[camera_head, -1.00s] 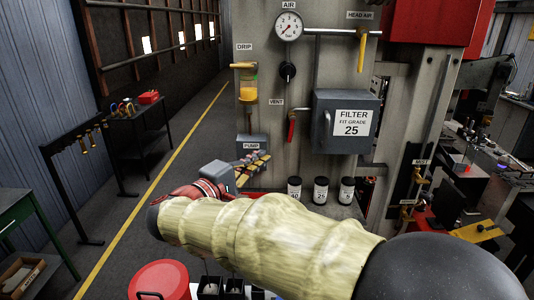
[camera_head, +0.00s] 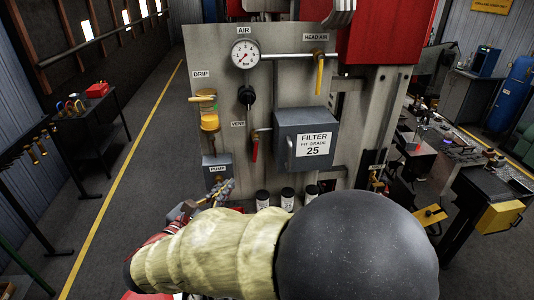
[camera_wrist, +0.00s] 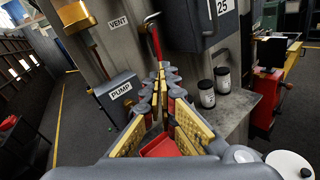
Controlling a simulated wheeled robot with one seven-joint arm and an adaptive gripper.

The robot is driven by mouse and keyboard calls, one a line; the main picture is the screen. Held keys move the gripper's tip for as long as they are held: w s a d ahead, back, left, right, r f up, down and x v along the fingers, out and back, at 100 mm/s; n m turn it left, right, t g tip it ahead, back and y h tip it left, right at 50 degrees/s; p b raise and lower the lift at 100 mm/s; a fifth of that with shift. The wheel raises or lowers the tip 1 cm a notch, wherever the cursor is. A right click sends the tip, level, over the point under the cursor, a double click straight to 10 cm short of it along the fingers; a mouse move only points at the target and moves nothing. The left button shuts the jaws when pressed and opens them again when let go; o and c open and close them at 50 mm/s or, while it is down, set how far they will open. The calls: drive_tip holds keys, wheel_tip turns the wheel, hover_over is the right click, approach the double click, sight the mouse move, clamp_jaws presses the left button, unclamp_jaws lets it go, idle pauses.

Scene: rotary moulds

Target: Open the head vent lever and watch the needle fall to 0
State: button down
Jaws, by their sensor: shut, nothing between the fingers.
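The red vent lever (camera_head: 254,148) hangs steeply downward from its valve on the grey panel, just right of the VENT label (camera_head: 238,124). It also shows in the wrist view (camera_wrist: 154,40). The round AIR gauge (camera_head: 244,54) is above it; its needle is too small to read surely. My gripper (camera_head: 228,186) is shut and empty, low in front of the panel near the PUMP box. In the wrist view, my fingertips (camera_wrist: 161,72) appear just below the lever's lower end; I cannot tell whether they touch. The yellow HEAD AIR lever (camera_head: 319,72) hangs down at upper right.
The grey FILTER box (camera_head: 306,139) juts out right of the vent lever. The PUMP box (camera_head: 216,168) and yellow drip cup (camera_head: 209,118) are to its left. Several dark jars (camera_head: 287,199) stand on the ledge below.

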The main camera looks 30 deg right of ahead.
sight(254, 162)
drive_tip(key=w+d+n+p, duration=0.2)
drive_tip(key=w+d, duration=0.5)
drive_tip(key=d, duration=0.4)
drive_tip(key=shift+w+d+f+p, duration=0.3)
drive_tip(key=shift+f+p, duration=0.15)
drive_tip(key=shift+p, duration=0.15)
drive_tip(key=shift+d+f+n+t+h+b, duration=0.1)
drive_tip(key=shift+d+n+t+h+b, duration=0.25)
drive_tip(key=shift+d+n+b, duration=0.4)
drive_tip(key=shift+a, duration=0.15)
